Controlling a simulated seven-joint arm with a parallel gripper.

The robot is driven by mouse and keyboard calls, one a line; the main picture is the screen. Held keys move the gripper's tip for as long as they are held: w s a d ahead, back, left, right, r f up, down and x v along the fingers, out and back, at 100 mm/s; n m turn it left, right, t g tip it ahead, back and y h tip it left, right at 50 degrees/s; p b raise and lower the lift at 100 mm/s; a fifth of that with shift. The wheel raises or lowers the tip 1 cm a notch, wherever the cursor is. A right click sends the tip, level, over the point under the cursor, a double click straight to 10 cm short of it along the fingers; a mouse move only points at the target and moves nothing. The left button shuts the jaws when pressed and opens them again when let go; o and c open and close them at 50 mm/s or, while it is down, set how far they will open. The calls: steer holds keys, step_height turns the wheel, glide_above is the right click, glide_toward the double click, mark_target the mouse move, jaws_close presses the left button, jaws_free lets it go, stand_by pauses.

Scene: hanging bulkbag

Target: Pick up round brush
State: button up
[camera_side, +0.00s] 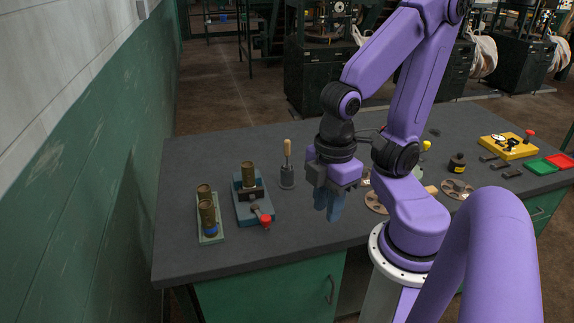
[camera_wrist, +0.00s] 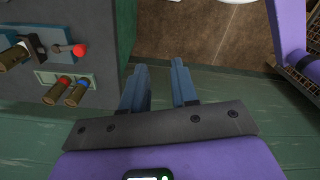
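An upright tool with a light wooden handle (camera_side: 287,150) and a dark cylindrical lower part stands on the dark workbench; it looks like the round brush, but its bristles cannot be made out. It is not visible in the wrist view. My gripper (camera_side: 328,208) points downward, to the right of the brush and nearer the bench's front edge, apart from it. In the wrist view, its two blue fingers (camera_wrist: 160,88) are spread with an empty gap between them.
Left of the brush are a blue-grey fixture (camera_side: 243,208) with a red-knobbed lever and a green tray (camera_side: 211,239) with brass cylinders.

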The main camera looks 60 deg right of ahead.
steer(key=shift+o, duration=1.4)
